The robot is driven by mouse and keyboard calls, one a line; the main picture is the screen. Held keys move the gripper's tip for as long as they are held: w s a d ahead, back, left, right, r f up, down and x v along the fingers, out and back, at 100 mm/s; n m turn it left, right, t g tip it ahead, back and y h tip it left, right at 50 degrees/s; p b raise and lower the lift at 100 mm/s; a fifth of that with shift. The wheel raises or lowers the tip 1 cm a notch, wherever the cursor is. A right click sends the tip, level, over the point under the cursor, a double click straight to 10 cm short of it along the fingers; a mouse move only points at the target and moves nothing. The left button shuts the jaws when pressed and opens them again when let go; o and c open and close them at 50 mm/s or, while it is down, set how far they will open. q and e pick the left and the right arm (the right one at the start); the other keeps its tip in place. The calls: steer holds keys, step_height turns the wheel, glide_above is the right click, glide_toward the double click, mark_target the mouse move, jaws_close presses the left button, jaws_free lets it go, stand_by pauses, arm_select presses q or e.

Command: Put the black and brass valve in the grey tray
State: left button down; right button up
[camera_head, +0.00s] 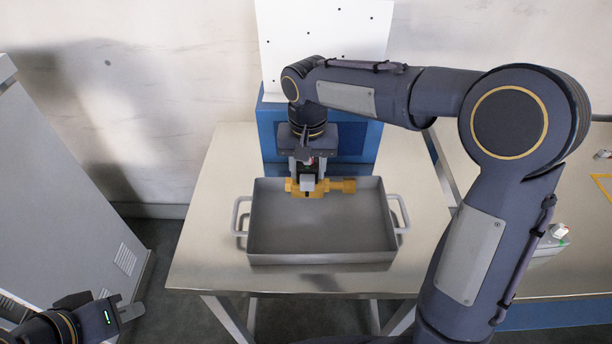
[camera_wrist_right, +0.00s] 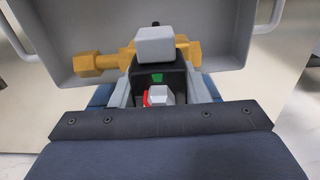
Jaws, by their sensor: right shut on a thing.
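The black and brass valve (camera_head: 342,186) is at the back part of the grey tray (camera_head: 320,257), over its floor. I cannot tell whether it touches the tray. My right gripper (camera_head: 307,180) points down from above and is shut on the valve's middle. In the right wrist view the valve's brass ends (camera_wrist_right: 95,65) stick out on both sides of the right gripper (camera_wrist_right: 160,85), with its black body between the fingers. My left gripper (camera_head: 125,312) is at the lower left, away from the tray; its finger gap is not clear.
The tray has a handle on each side and stands on a metal table (camera_head: 205,255). A blue box with a white panel (camera_head: 325,40) stands behind the tray. A grey cabinet (camera_head: 65,215) is at the left. Another table with small parts (camera_head: 553,238) is at the right.

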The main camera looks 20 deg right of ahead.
steer(key=shift+w+a+f, duration=0.1)
steer(key=shift+w+f, duration=0.05)
steer(key=shift+f, duration=1.6)
steer(key=shift+f, duration=0.2)
steer(key=o, duration=1.4)
